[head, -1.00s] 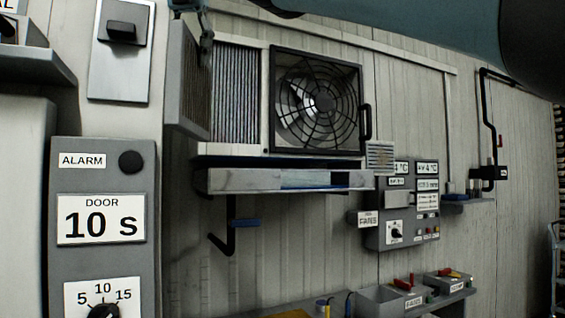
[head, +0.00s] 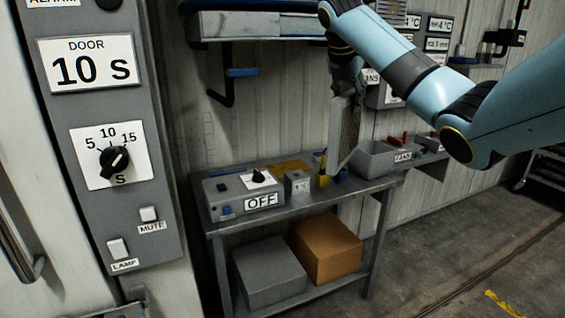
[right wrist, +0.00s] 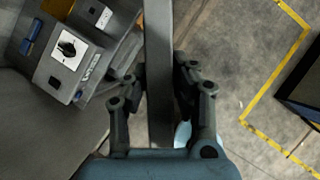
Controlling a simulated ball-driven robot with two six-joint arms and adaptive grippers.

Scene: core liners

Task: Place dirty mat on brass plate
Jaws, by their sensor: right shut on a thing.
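The dirty mat (head: 343,135) is a thin grey framed panel, seen nearly edge-on and hanging upright. My right gripper (head: 346,76) is shut on its upper part. The right wrist view shows the mat's narrow edge (right wrist: 159,60) between the fingers of the right gripper (right wrist: 161,73). A flat brass-coloured plate (head: 291,167) lies at the back of the metal bench. The mat is to the right of the plate, its lower end close to the bench's height; I cannot tell whether it touches anything. My left gripper is not in view.
On the bench (head: 222,226) are a control box (head: 225,200) marked OFF, a small grey box (head: 297,184), blue and yellow items (head: 321,168) by the mat's lower end, and a grey bin (head: 375,160). The ALARM cabinet (head: 120,215) stands at left.

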